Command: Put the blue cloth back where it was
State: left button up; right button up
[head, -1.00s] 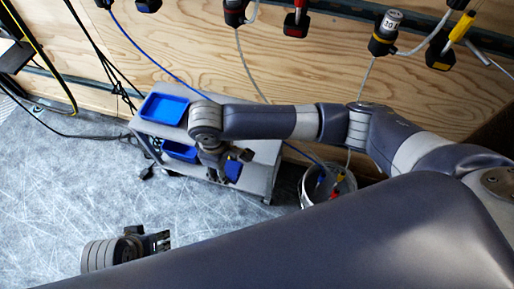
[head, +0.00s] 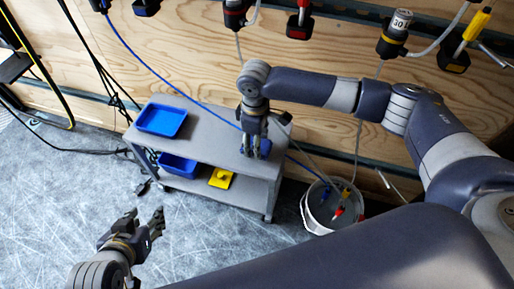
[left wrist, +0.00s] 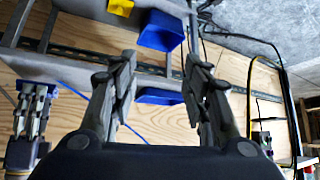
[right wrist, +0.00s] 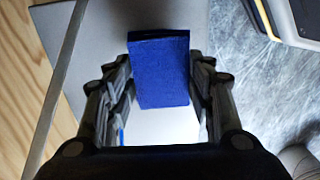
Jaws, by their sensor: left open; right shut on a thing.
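The blue cloth (right wrist: 160,70) is a flat blue block between the fingers of my right gripper (right wrist: 165,95) in the right wrist view. In the head view my right gripper (head: 256,152) points down at the right end of the grey cart's top (head: 215,137), with a little of the cloth (head: 265,147) showing beside the fingers. I cannot tell whether the cloth touches the cart. My left gripper (head: 152,226) is open and empty, above the floor in front of the cart. It also shows open in the left wrist view (left wrist: 165,65).
A blue tray (head: 161,120) is on the cart's top left. A blue bin (head: 178,166) and a yellow item (head: 221,178) are on the lower shelf. A white bucket (head: 322,212) stands right of the cart. Hoses and cables hang along the wooden wall (head: 190,50).

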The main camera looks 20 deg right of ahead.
jog(key=shift+w+d, duration=0.25)
jog(key=shift+w, duration=0.05)
notch_tip(320, 180, down, 4)
jog(key=shift+r+b, duration=0.25)
jog(key=shift+b, duration=0.6)
pick_arm(q)
jog(key=w+d+r+t+h, duration=0.1)
jog(key=w+d+r+t, duration=0.1)
jog(key=w+r+t, duration=0.3)
jog(key=shift+w+d+r, duration=0.3)
jog(key=shift+w+r, duration=0.45)
jog(key=shift+r, duration=0.15)
jog(key=shift+f, duration=0.1)
pick_arm(e)
jog(key=o, duration=0.9)
jog(key=shift+o, duration=0.2)
